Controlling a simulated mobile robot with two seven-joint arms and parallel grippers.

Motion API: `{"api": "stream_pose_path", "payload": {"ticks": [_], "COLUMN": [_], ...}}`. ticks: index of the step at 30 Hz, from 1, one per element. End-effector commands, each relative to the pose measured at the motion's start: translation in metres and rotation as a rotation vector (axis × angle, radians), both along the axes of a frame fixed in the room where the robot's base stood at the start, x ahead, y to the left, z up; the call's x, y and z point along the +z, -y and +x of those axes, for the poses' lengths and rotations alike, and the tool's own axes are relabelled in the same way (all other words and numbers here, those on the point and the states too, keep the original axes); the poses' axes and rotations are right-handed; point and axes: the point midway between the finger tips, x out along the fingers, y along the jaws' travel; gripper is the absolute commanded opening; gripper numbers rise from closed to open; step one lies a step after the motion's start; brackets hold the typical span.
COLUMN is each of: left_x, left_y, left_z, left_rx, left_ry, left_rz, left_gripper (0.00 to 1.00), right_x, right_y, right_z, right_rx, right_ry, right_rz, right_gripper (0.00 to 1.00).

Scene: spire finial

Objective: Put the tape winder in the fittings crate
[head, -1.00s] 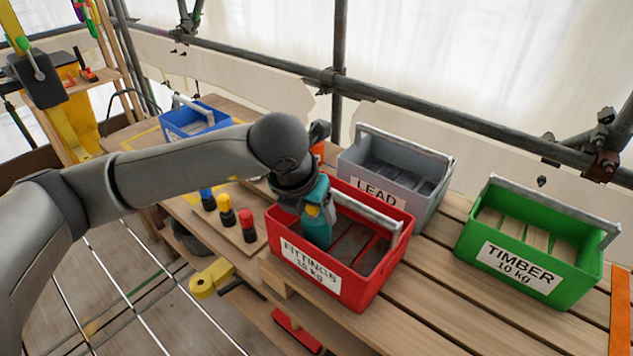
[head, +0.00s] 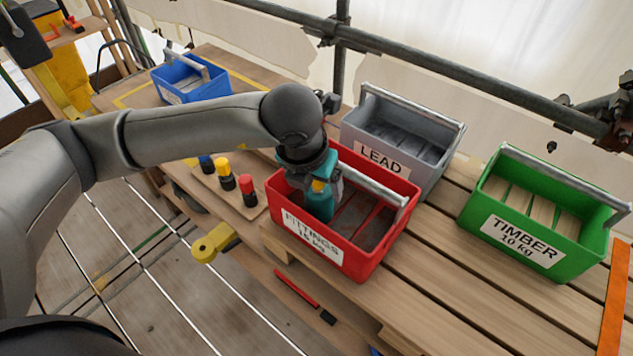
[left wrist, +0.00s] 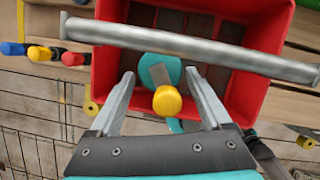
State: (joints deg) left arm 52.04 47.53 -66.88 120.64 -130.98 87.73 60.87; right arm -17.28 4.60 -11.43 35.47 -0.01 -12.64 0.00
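The red fittings crate (head: 370,262) stands on the slatted bench, its label facing the front. The tape winder (head: 320,207) is a teal body with a yellow knob, inside the left part of this crate. My left gripper (head: 322,188) reaches down into the crate over it. In the left wrist view the teal winder (left wrist: 152,68) and its yellow knob lie between my spread fingers (left wrist: 160,78), with a narrow gap seen on each side. Whether the winder rests on the crate floor is hard to tell. My right gripper is not in view.
The crate's grey handle bar (head: 368,184) crosses close to my left gripper. A grey LEAD crate (head: 382,158) stands behind, a green TIMBER crate (head: 520,246) to the right, a blue crate (head: 190,80) at the back left. Colour-capped pegs (head: 227,180) stand on a board left of the crate.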

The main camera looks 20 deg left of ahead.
Motion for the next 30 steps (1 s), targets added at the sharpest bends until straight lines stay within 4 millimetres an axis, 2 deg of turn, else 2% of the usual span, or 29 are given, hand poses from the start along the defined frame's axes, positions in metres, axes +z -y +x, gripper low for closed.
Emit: {"api": "stream_pose_path", "payload": {"ticks": [1, 4, 15, 17, 30], "left_x": [0.000, 0.000, 0.005, 0.013, 0.098], "left_y": [0.000, 0.000, 0.000, 0.000, -0.003], "left_z": [0.000, 0.000, 0.000, -0.002, -0.031], "left_rx": [0.000, 0.000, 0.000, -0.001, -0.001], "left_ry": [0.000, 0.000, 0.000, 0.004, 0.005], "left_rz": [0.000, 0.000, 0.001, -0.002, 0.000], "left_gripper": [0.89, 1.00, 1.00, 1.00, 1.00], "right_x": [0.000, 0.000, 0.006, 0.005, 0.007], "right_y": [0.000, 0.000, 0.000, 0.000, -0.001], "right_z": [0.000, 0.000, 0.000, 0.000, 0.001], "right_rx": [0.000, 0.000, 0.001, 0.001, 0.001], "right_ry": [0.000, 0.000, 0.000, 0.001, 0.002], "right_rz": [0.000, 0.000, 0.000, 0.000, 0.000], "right_gripper": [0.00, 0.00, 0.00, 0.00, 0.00]}}
